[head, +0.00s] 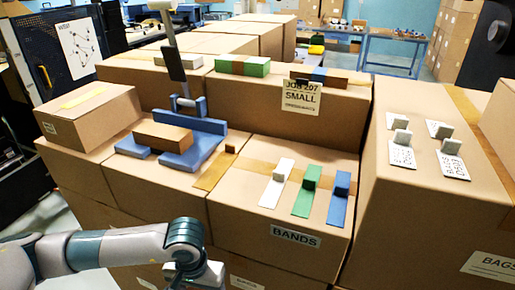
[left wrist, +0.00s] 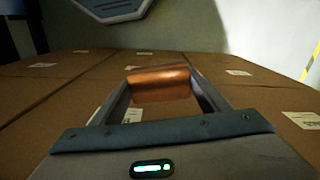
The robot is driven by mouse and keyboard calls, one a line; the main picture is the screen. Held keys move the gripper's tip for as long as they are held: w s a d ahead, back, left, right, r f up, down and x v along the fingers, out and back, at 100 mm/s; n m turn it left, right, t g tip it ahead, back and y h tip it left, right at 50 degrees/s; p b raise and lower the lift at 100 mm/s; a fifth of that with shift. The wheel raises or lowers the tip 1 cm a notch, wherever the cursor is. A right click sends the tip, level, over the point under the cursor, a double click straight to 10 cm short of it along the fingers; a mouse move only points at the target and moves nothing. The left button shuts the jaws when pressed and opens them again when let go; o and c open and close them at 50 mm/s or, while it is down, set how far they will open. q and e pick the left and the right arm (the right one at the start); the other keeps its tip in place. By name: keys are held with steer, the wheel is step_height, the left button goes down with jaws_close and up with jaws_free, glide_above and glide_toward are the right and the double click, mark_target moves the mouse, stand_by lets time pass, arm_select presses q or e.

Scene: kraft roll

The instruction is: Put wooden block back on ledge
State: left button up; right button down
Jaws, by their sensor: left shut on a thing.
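In the left wrist view, my left gripper (left wrist: 161,78) is shut on a reddish-brown wooden block (left wrist: 160,90), held crosswise between the fingertips. In the head view, my left arm comes in along the lower left; its gripper and the held block are not visible there. Another wooden block (head: 163,136) rests on a blue stand (head: 198,148) on a box at left centre. A small brown block (head: 231,149) sits on the box just right of the stand. I cannot tell which surface is the ledge. My right gripper is not in view.
The front box (head: 283,237) marked BANDS carries white, green and blue strips with small blocks. A taller box (head: 435,207) at right holds white cards with grey blocks. The back box (head: 345,118) carries a green block (head: 242,66) and more strips. An upright post rises behind the stand.

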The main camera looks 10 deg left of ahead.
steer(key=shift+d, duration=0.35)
